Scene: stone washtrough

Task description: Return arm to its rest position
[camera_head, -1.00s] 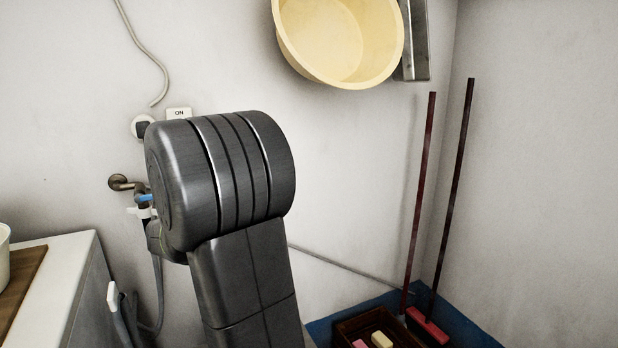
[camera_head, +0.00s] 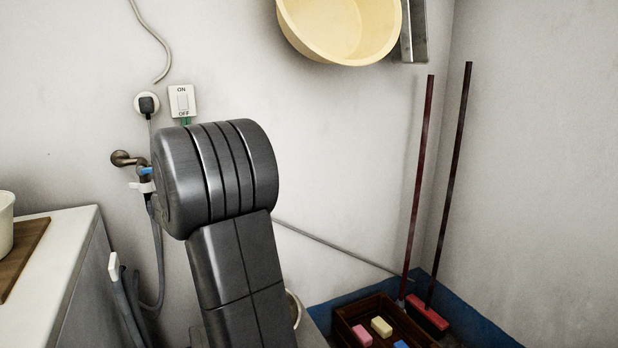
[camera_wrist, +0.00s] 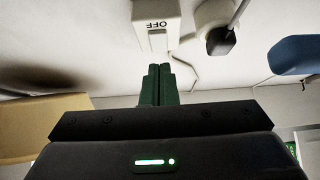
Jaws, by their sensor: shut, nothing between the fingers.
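My gripper (camera_wrist: 160,85) is shut and empty in the wrist view, its two dark green fingers side by side. The fingertips point toward the white wall switch (camera_wrist: 156,22), whose OFF label appears upside down there. I cannot tell whether they touch it. In the head view, the switch (camera_head: 182,101) is on the back wall, with ON above and OFF below. A small green part of my gripper shows just below the switch, above my dark arm. My arm hides the rest of the gripper and fills the centre of the head view.
A plugged-in socket (camera_head: 147,104) is left of the switch, above a brass tap (camera_head: 124,158) with a hose. A white counter (camera_head: 45,275) is at left. A yellow basin (camera_head: 345,30) hangs above. A crate (camera_head: 350,325) and two long-handled tools stand at right.

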